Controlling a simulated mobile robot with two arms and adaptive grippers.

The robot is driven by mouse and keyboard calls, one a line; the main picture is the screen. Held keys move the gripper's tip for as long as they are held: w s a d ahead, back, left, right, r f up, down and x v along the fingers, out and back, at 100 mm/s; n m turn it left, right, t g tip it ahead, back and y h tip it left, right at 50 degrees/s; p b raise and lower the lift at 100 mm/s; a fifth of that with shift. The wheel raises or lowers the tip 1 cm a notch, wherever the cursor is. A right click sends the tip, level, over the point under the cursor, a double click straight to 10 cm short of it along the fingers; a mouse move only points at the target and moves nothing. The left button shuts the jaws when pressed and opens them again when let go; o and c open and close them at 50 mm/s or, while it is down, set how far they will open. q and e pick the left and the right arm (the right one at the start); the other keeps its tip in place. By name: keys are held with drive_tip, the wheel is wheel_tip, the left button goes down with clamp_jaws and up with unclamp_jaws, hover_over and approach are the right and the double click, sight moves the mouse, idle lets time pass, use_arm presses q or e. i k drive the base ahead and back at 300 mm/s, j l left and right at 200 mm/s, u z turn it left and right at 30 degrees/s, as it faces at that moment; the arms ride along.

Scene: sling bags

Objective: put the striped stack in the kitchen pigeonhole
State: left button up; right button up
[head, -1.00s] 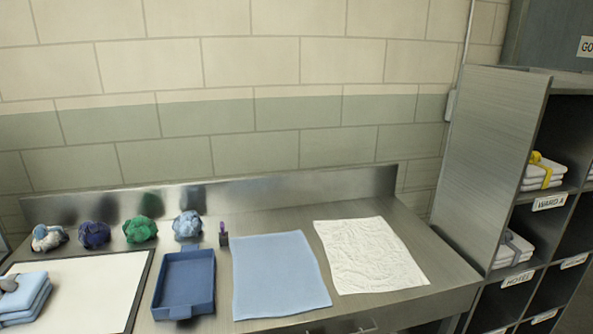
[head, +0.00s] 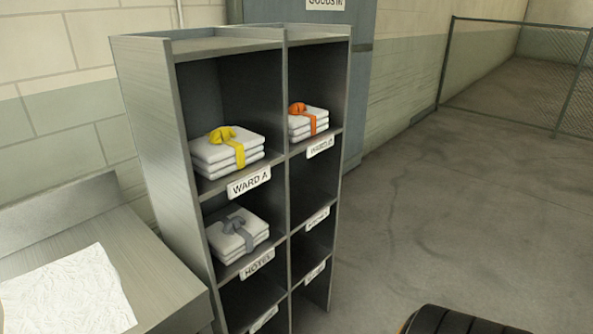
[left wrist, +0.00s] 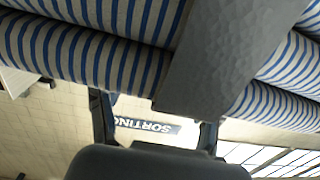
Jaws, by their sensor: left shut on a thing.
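The striped stack (left wrist: 85,50), blue and white rolls of cloth with a grey band (left wrist: 220,50) around them, fills the top of the left wrist view. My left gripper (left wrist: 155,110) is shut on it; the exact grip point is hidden. Neither the stack nor any gripper shows in the head view. The pigeonhole rack (head: 155,130) stands left of centre in the head view, in two columns. I read a WARD A label (head: 249,182) and a HOTEL label (head: 258,263). The middle right label (head: 317,218) and the lower ones are too small to read, so I cannot pick out the kitchen one.
White stacks lie in three pigeonholes: yellow-banded (head: 226,152) top left, orange-banded (head: 308,122) top right, grey-banded (head: 238,235) below the yellow one. The middle right pigeonhole (head: 312,190) looks empty. A steel bench (head: 150,255) adjoins the rack's left. Open floor (head: 450,220) lies right.

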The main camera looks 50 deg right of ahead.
sight(295, 202)
drive_tip(key=l, duration=3.3)
drive_tip(key=i+l, duration=0.15)
drive_tip(key=l, duration=1.75)
drive_tip(key=i, duration=0.05)
